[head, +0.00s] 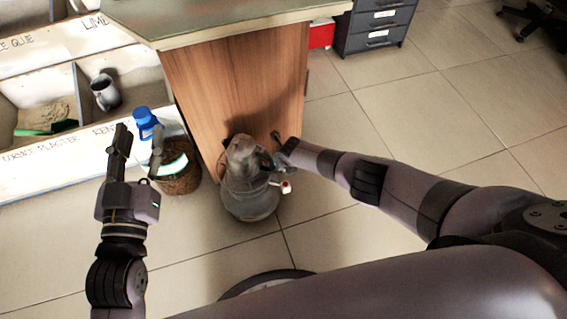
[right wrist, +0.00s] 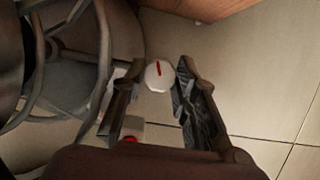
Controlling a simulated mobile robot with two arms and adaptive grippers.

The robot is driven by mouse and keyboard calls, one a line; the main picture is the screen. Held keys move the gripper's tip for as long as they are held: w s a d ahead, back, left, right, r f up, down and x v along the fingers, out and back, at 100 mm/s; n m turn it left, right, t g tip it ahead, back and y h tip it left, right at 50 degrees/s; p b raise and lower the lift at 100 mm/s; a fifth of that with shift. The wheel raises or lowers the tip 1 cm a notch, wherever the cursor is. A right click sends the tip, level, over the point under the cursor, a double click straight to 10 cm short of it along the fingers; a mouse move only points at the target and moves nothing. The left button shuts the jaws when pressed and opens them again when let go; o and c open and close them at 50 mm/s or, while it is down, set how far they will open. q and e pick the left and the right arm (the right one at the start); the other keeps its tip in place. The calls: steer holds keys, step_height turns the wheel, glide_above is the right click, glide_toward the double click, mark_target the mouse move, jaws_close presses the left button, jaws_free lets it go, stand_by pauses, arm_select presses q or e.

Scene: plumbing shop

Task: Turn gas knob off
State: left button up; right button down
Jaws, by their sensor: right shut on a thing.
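The grey gas cylinder (head: 250,200) stands on the tiled floor in front of the wooden counter. Its frame and body fill the left of the right wrist view (right wrist: 70,75). A round white knob (right wrist: 159,75) with a red mark shows between the fingers of my right gripper (right wrist: 157,98), which is shut on it. In the head view my right gripper (head: 279,152) is at the cylinder's upper right side, and the knob is hard to make out there. My left gripper (head: 139,138) is open and empty, left of the cylinder.
A wicker basket (head: 180,180) and a blue-capped bottle (head: 146,124) stand left of the cylinder. The wooden counter (head: 240,90) is close behind it. White bins (head: 85,165) line the left. A drawer unit (head: 375,28) stands at the back. Floor on the right is clear.

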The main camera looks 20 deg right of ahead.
stand_by(0.4)
steer(key=c, duration=1.3)
jaws_free()
steer(key=shift+a+r, duration=0.1)
steer(key=shift+r, duration=0.05)
steer(key=shift+s+r, duration=0.1)
steer(key=shift+r, duration=0.35)
steer(key=v, duration=0.6)
steer(key=shift+s+r, duration=0.3)
